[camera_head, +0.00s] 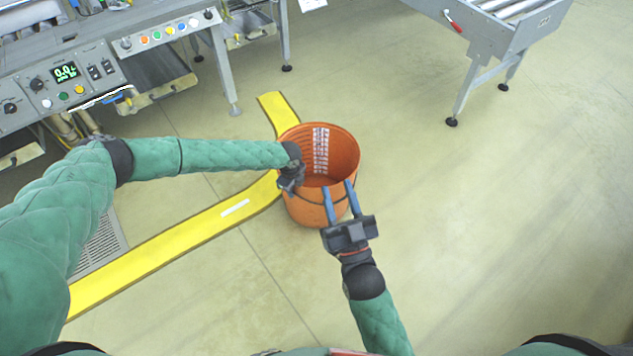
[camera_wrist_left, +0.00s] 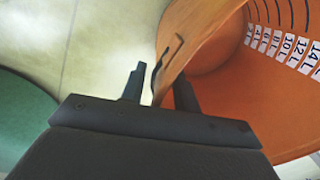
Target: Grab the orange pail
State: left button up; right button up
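The orange pail (camera_head: 305,210) stands upright on the floor, open at the top, with white scale marks inside. My left gripper (camera_head: 291,180) is at its left rim in the head view. In the left wrist view its fingers (camera_wrist_left: 160,88) are apart, one outside the pail wall (camera_wrist_left: 218,55) and one inside, with the rim between them. My right gripper (camera_head: 341,192) is open at the near rim, its two blue fingers spread and reaching over the pail's front. Whether the right fingers touch the pail cannot be told.
A workbench with control panels (camera_head: 65,80) fills the upper left. A roller conveyor on legs (camera_head: 490,40) stands at the upper right. A yellow floor strip (camera_head: 165,248) runs beside the pail. The floor to the right is clear.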

pick_arm(q)
jog(key=shift+f, duration=0.25)
dwell(0.5)
grip_shut()
dwell(1.4)
